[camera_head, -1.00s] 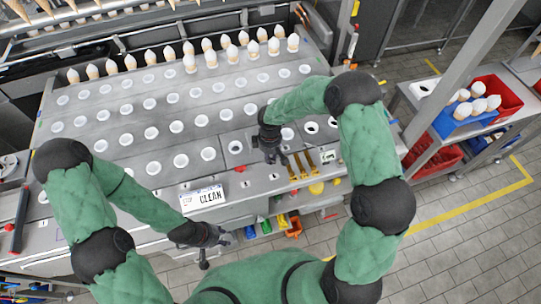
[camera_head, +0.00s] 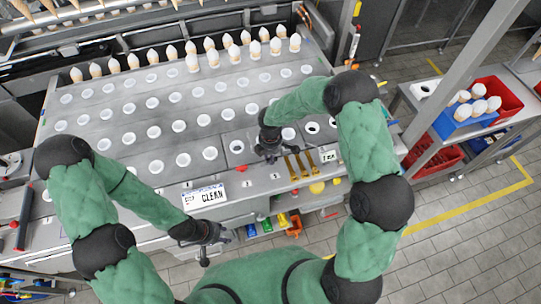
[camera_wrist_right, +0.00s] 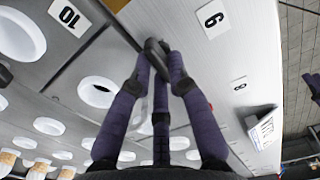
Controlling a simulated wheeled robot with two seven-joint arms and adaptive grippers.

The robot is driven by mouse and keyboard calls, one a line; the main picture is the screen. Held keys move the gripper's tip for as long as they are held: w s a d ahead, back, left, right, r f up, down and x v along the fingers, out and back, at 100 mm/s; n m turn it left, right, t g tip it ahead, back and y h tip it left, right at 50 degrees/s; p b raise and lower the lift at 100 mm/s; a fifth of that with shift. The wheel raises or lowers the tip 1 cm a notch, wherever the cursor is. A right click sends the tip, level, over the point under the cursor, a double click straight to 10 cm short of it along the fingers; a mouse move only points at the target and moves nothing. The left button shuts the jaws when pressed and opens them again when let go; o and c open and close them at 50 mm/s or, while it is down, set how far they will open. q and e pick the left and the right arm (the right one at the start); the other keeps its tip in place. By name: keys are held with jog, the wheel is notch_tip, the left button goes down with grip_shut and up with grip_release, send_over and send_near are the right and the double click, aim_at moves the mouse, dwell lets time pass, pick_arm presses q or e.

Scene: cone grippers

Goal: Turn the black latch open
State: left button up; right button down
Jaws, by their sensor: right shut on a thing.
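My right gripper (camera_head: 268,150) is low over the right part of the grey machine top, beside the yellow handles. In the right wrist view its purple fingers (camera_wrist_right: 158,58) close together on a small dark piece, which looks like the black latch (camera_wrist_right: 154,47). In the head view the latch is hidden by the gripper. My left gripper (camera_head: 218,234) hangs at the machine's front edge, away from the latch; its finger opening is unclear.
The machine top (camera_head: 110,165) has rows of white-rimmed holes, with several filled cones at the back. Yellow handles (camera_head: 297,165) stand right of my right gripper. A CLEAN sign (camera_head: 204,196) is near the front edge. A shelf with red and blue bins (camera_head: 452,122) is at right.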

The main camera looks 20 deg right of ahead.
dwell(0.5)
jog(key=c, duration=1.2)
grip_release()
notch_tip(320, 180, up, 12)
